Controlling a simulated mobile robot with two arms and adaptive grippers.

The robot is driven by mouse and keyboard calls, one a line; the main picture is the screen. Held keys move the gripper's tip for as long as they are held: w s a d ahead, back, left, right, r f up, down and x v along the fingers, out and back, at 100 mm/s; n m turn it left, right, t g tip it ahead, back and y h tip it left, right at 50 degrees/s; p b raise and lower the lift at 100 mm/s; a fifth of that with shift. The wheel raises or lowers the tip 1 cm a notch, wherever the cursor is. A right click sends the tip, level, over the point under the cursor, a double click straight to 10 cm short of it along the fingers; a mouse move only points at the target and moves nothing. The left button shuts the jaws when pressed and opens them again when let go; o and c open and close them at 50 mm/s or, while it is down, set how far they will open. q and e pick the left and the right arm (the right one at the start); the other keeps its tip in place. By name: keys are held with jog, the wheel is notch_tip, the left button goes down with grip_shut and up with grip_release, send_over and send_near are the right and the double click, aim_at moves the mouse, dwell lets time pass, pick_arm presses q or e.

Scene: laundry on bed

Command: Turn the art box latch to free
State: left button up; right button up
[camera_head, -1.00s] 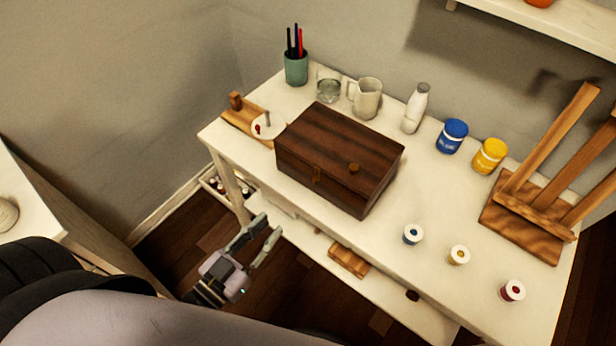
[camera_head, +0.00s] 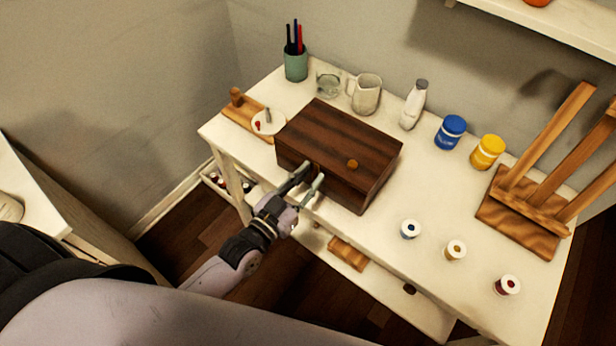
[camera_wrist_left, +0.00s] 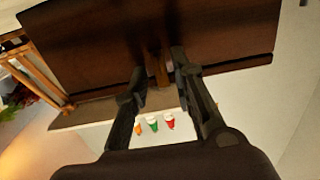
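In the wrist view the left gripper (camera_wrist_left: 157,75) is open, with a gap visible on both sides of the latch. Whether the fingertips touch the box face is unclear. My right gripper is not in view.
On the white table (camera_head: 440,200) stand a pen cup (camera_head: 296,66), a glass, a pitcher (camera_head: 366,94), a bottle (camera_head: 413,104), paint jars (camera_head: 451,132) and an easel (camera_head: 530,210). Small pots (camera_head: 410,229) lie right of the box. A lower shelf runs beneath.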

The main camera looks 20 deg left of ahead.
pick_arm(q)
grip_shut()
jog(key=shift+n, duration=0.4)
dwell(0.4)
jog(key=n+p, duration=0.1)
jog(key=n, duration=0.1)
jog(key=shift+a+n, duration=0.1)
jog(key=shift+n, duration=0.3)
jog(key=n, duration=0.4)
jog(key=shift+a+f+n+p, duration=0.1)
jog(key=shift+a+n+p, duration=0.1)
jog(key=shift+n+p, duration=0.1)
jog(key=n, duration=0.4)
jog(key=shift+w+f, duration=0.1)
jog(key=shift+f, duration=0.1)
jog(key=n+b, duration=0.1)
jog(key=n, duration=0.4)
jog(key=shift+a+f+n+b, duration=0.1)
jog(key=shift+f+n+b, duration=0.1)
jog(key=shift+n+b, duration=0.2)
